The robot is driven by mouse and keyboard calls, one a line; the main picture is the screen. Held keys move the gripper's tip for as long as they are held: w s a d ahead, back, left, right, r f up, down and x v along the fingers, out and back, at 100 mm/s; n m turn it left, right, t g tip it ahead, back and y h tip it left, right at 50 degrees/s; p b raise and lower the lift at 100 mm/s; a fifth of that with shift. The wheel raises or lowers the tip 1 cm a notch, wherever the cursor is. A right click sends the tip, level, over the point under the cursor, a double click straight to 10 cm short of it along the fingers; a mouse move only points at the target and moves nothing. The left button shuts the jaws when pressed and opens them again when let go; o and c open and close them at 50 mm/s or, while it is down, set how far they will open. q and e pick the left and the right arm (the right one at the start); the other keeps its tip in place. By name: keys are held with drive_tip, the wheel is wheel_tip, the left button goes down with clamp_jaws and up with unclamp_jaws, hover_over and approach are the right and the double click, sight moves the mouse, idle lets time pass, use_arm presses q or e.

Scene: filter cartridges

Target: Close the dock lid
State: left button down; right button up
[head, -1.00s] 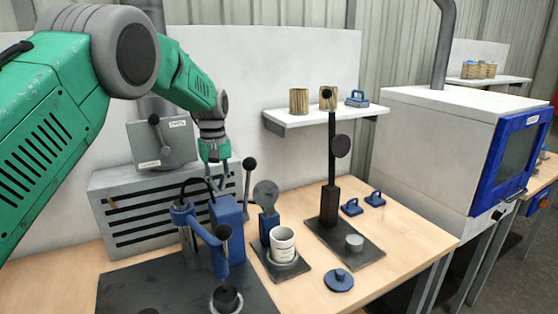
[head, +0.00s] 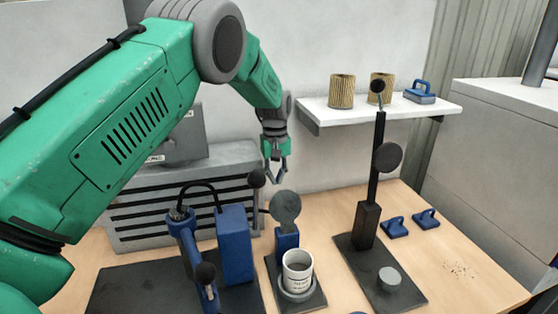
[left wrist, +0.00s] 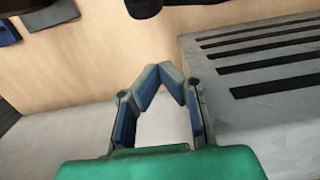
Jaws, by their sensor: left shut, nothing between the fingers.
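The dock (head: 316,297) is a dark plate with a ring that holds a white labelled cup (head: 298,268). Its lid, a grey round disc (head: 286,206), stands raised on a blue hinge block (head: 287,241) behind the cup. My left gripper (head: 277,182) is above and slightly left of the lid in the picture, seemingly behind it and apart from it. In the left wrist view the fingers (left wrist: 164,72) meet at their tips with nothing between them. The lid cannot be clearly made out there. My right gripper is not in view.
A tall black press stand (head: 369,224) is right of the dock. A slotted grey box (head: 150,215) is behind. Two blue handled pieces (head: 395,228) lie right; the right tabletop is mostly clear.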

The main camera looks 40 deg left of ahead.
sight(287, 214)
use_arm(q)
drive_tip(key=shift+s+d+f+p, duration=0.15)
drive_tip(key=shift+s+d+p, duration=0.2)
drive_tip(key=shift+s+d, duration=0.4)
drive_tip(key=shift+s+d+f+p, duration=0.15)
drive_tip(key=shift+s+d+p, duration=0.25)
drive_tip(key=shift+d, duration=0.5)
